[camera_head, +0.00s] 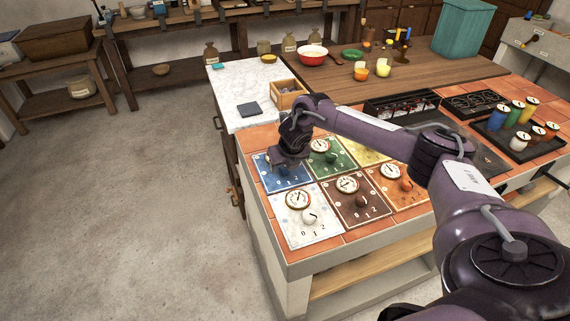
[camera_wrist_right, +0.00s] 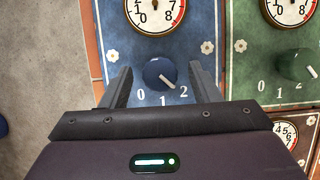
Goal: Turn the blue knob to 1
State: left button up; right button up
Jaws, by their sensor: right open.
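The blue knob (camera_wrist_right: 158,72) is in the lower part of a blue panel (camera_wrist_right: 203,20), below a round dial (camera_wrist_right: 160,10). Its white pointer slants down and right, roughly toward the 2, past the 1. The marks 0, 1 and 2 lie under the knob. My right gripper (camera_wrist_right: 160,78) is open, with one finger on each side of the knob and a gap visible on both sides. In the head view my right gripper (camera_head: 289,160) is over the blue panel (camera_head: 265,175) and hides its knob. My left gripper is not in view.
Next to it is the green panel with a green knob (camera_head: 331,157). White (camera_head: 310,217), brown (camera_head: 362,200) and orange (camera_head: 406,185) knobs sit on neighbouring panels. A dark slab (camera_head: 249,109) and wooden box (camera_head: 288,95) lie on the pale counter behind.

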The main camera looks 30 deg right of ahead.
jog(key=c, duration=1)
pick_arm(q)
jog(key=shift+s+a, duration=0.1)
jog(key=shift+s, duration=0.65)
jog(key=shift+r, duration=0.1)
pick_arm(e)
jog(key=m+p, duration=0.1)
jog(key=m, duration=0.1)
jog(key=m+h+p, duration=0.1)
jog(key=m+p, duration=0.1)
jog(key=shift+w+a+r+g+h, duration=0.1)
jog(key=shift+a+r+g+h, duration=0.1)
jog(key=shift+g+h, duration=0.1)
jog(key=m+p, duration=0.1)
jog(key=m, duration=0.1)
jog(key=shift+m+g+h+p, duration=0.3)
jog(key=shift+p, duration=0.1)
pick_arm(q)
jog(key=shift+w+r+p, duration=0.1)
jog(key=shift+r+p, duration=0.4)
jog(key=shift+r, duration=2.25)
pick_arm(e)
jog(key=shift+w+f+m+h, duration=0.1)
jog(key=shift+m+h, duration=0.2)
jog(key=shift+m, duration=0.8)
jog(key=shift+g, duration=0.3)
jog(key=o, duration=1)
